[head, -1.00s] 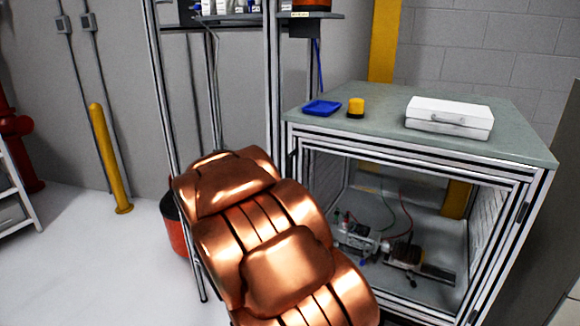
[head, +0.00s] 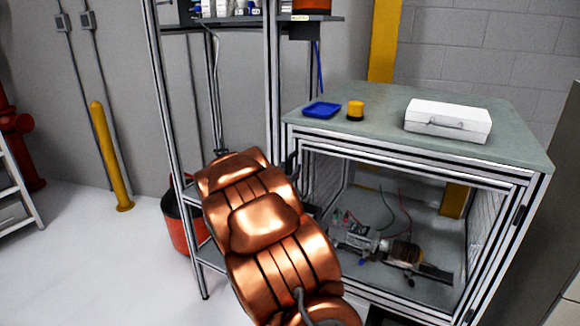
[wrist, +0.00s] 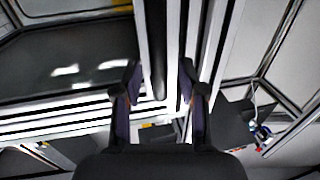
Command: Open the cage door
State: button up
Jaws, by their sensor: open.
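The cage (head: 420,162) is an aluminium-framed box with a grey-green top, at the right of the head view. Its front door (head: 395,293) is a clear panel in a metal frame and looks closed. In the wrist view my gripper (wrist: 162,95) is open, with one dark finger on each side of a black upright bar (wrist: 158,50) that looks like the door handle. I cannot tell whether the fingers touch it. In the head view my copper arm reaches up at the cage's left front edge and hides part of that area; the fingertips are not clear there.
On the cage top are a blue tray (head: 322,109), a yellow-and-black item (head: 355,110) and a white case (head: 447,119). Motor equipment (head: 400,250) with wires sits inside. A metal shelf rack (head: 276,80) and a red bin (head: 183,225) stand left of the cage.

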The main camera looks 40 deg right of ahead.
jog(key=shift+w+d, duration=0.25)
jog(key=shift+d, duration=0.3)
grip_shut()
dwell(0.5)
